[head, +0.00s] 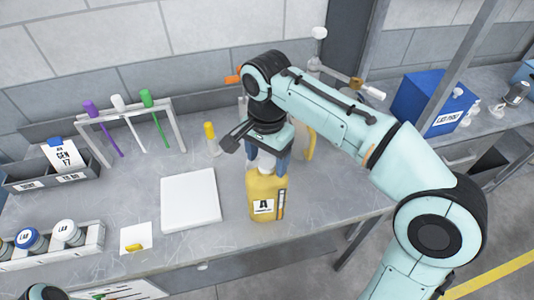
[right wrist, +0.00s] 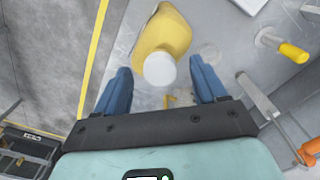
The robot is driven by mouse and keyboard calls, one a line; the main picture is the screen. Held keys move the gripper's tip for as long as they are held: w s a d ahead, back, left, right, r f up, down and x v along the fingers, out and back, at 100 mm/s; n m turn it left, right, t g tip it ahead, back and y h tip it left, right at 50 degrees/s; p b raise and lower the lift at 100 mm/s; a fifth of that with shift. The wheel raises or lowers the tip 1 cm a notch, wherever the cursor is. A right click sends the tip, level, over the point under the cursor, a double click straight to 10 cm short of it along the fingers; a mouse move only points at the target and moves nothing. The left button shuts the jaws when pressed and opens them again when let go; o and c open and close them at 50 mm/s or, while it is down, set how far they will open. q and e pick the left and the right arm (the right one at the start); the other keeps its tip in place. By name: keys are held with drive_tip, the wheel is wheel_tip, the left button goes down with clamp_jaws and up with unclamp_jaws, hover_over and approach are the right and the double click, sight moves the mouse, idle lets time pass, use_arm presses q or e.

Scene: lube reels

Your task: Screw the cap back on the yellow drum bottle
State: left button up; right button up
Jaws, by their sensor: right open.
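The yellow drum bottle (head: 265,196) stands upright near the front edge of the bench, with a black-and-white label facing the front. A white cap (head: 266,163) sits at the top of its neck; I cannot tell how tightly it is seated. My right gripper (head: 268,158) points down over the bottle, with its blue fingers on either side of the cap. In the right wrist view the open fingers (right wrist: 160,66) flank the round white cap (right wrist: 160,70) with gaps on both sides, and the yellow bottle (right wrist: 163,35) lies beyond it. My left gripper is out of view.
A white square pad (head: 191,200) lies left of the bottle, and a small white card (head: 135,238) lies further left. A yellow-topped item (head: 210,138) stands behind. A rack (head: 130,120) with coloured handles and a lidded-jar tray (head: 60,250) occupy the left. A blue box (head: 430,100) is at right.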

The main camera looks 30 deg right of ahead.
drive_tip(key=c, duration=1.1)
drive_tip(key=shift+m, duration=1.9)
drive_tip(key=o, duration=1.4)
drive_tip(key=shift+r, duration=0.1)
